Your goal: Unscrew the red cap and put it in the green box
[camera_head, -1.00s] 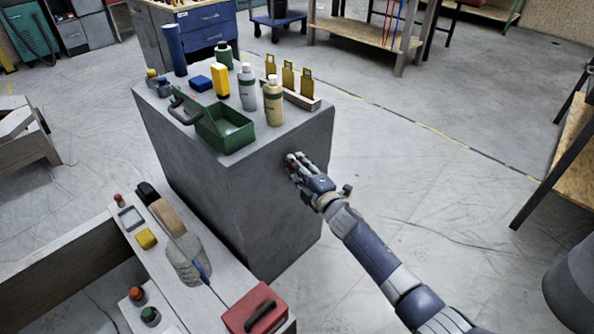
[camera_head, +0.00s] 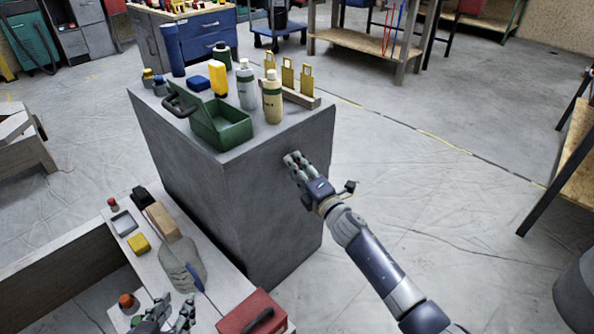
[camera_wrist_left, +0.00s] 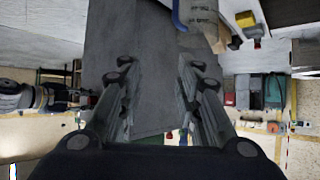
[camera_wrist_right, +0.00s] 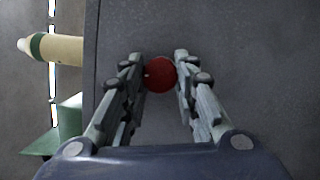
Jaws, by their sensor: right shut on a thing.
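The red cap (camera_wrist_right: 160,74) is between the fingertips of my right gripper (camera_wrist_right: 159,62), which is shut on it. The cap is hard to make out there. The open green box (camera_head: 222,134) with a dark handle sits on the pedestal top, left of and higher in the picture than that gripper. My left gripper (camera_head: 171,308) is low over the workbench; in the left wrist view (camera_wrist_left: 155,85) its fingers are apart and empty.
Bottles (camera_head: 272,98), a yellow container (camera_head: 219,82), a blue block (camera_head: 199,83) and a rack with yellow tags (camera_head: 288,88) crowd the pedestal around the box. The workbench holds an orange-red knob (camera_head: 127,300) and a red case (camera_head: 252,314). Floor right of the pedestal is clear.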

